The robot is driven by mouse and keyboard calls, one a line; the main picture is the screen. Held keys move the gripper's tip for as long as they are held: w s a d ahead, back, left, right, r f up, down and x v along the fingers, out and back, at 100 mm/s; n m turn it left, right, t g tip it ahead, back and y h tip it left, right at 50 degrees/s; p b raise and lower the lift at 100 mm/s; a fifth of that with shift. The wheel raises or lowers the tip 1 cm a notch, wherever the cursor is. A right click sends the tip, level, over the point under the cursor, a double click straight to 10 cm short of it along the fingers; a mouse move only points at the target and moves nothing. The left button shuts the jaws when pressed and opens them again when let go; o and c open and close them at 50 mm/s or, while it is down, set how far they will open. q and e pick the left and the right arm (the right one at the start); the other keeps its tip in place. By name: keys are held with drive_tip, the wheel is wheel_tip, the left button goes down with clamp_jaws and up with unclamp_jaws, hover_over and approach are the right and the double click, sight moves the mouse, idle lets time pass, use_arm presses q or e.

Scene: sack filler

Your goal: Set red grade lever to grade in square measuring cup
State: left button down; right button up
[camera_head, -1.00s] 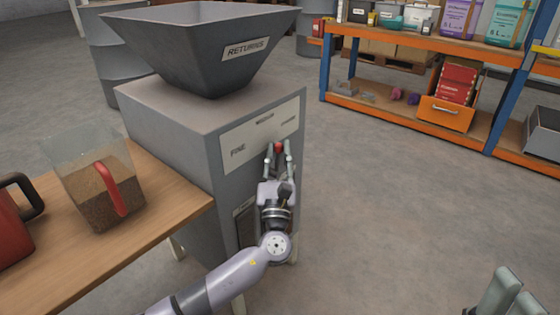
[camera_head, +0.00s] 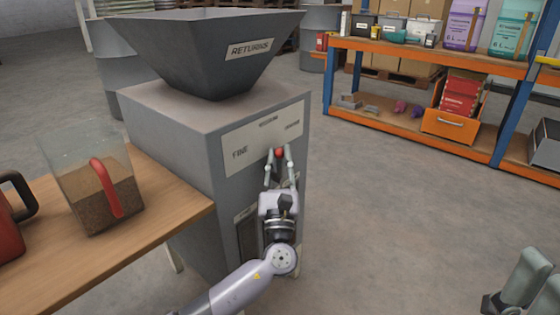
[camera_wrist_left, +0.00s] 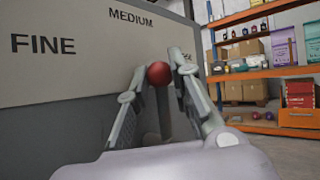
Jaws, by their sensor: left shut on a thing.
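The red grade lever (camera_head: 280,153) has a round red knob and sits on the front of the grey sack filler (camera_head: 215,150). Its label plate (camera_head: 262,135) reads FINE at left and MEDIUM at the top; the right word is COARSE-like but partly hidden in the left wrist view. My left gripper (camera_head: 280,158) is shut on the lever, its fingers on either side of the red knob (camera_wrist_left: 159,73), toward the right side of the plate. The square measuring cup (camera_head: 100,190) is clear with a red handle and holds brown grainy material. My right gripper (camera_head: 512,295) shows only partly at the lower right.
The cup stands on a wooden table (camera_head: 165,205) left of the machine, near a red container (camera_head: 8,225). A hopper marked RETURNS (camera_head: 200,50) tops the machine. An orange shelf (camera_head: 430,130) stands at the back right. The floor between is clear.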

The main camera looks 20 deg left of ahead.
use_arm(q)
drive_tip(key=shift+f, duration=0.1)
drive_tip(key=c, duration=1.7)
unclamp_jaws()
drive_tip(key=v, duration=1.2)
drive_tip(key=shift+d, duration=0.1)
